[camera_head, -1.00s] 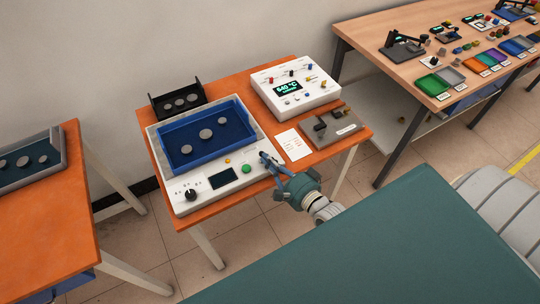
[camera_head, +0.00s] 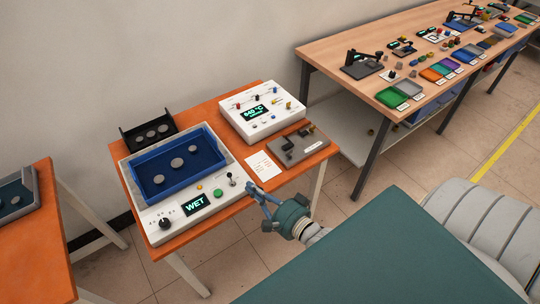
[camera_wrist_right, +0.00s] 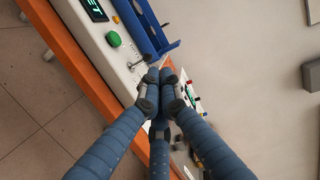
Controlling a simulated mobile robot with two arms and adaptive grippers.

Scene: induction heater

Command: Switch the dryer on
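The dryer (camera_head: 240,205) is a white-grey unit with a blue tray (camera_head: 202,132) holding several grey discs. Its display (camera_head: 195,204) is lit and reads WET. A small toggle lever (camera_head: 231,178) stands at the right of its front panel, beside a green button (camera_head: 217,193). The lever (camera_wrist_right: 139,62) and green button (camera_wrist_right: 113,39) also show in the right wrist view. My right gripper (camera_head: 252,188) is just right of the lever, apart from it in the head view. In the wrist view its fingertips (camera_wrist_right: 163,78) are together, with nothing between them. My left gripper is not in view.
A white heater box (camera_head: 265,112) reading 640 °C, a paper card (camera_head: 263,166) and a grey-brown fixture (camera_head: 300,146) share the orange table. A black rack (camera_head: 148,133) stands behind the dryer. A wooden bench (camera_head: 340,52) with trays is at the right.

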